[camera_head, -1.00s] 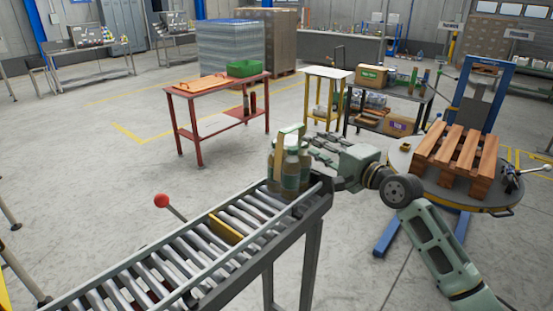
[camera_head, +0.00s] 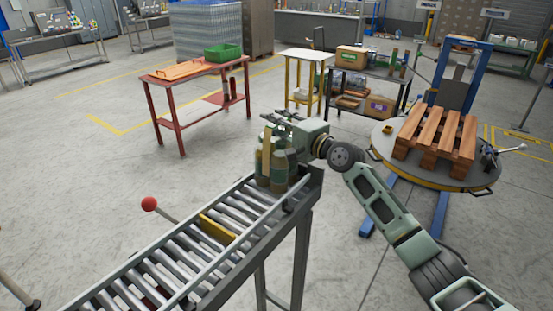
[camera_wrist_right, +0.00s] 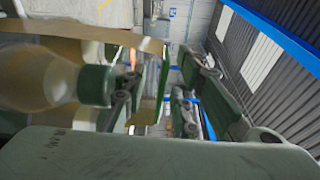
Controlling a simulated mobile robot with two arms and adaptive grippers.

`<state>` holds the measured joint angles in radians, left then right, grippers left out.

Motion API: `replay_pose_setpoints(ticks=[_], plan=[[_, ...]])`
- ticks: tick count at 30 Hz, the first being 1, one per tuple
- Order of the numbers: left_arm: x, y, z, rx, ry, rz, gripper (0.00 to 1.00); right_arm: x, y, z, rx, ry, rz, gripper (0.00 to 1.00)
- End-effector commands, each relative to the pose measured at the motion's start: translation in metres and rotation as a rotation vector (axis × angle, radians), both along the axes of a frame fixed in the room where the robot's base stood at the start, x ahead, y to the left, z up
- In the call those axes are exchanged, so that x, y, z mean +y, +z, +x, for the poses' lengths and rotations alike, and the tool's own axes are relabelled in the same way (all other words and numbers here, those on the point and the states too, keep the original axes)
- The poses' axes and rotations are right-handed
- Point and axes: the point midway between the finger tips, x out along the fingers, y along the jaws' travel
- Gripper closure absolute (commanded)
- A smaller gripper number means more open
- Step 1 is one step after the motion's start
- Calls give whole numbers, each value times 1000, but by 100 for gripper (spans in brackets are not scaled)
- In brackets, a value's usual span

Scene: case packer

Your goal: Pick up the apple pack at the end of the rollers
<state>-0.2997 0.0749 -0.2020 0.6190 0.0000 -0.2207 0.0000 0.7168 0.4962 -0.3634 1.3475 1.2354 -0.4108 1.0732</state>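The apple pack, a carton with a tall tan handle and several green-capped bottles (camera_head: 277,170), stands upright at the far end of the roller conveyor (camera_head: 225,237). My right gripper (camera_head: 272,120) is at the top of the pack, just behind and right of the handle, with its fingers apart. In the right wrist view a bottle (camera_wrist_right: 45,80) and the tan carton (camera_wrist_right: 110,33) lie close to the fingers (camera_wrist_right: 160,100). The fingers look spread, and I cannot tell whether they touch the handle. My left gripper is out of view.
A yellow bar (camera_head: 217,229) lies across the rollers, and a red-knobbed lever (camera_head: 149,204) sticks out beside them. A round turntable (camera_head: 380,143) with a wooden pallet (camera_head: 433,138) stands at the right. A red table (camera_head: 190,75) stands behind, with clear floor between.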

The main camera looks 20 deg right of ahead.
Motion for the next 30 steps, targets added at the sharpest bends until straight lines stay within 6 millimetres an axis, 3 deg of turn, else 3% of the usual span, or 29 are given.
replay_pose_setpoints(ticks=[5,14,30], plan=[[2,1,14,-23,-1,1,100,0,0,0,-1,0,0,73],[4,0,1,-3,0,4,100,0,0,0,-1,0,0,100],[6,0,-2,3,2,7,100,-1,7,0,-12,-2,5,100]])
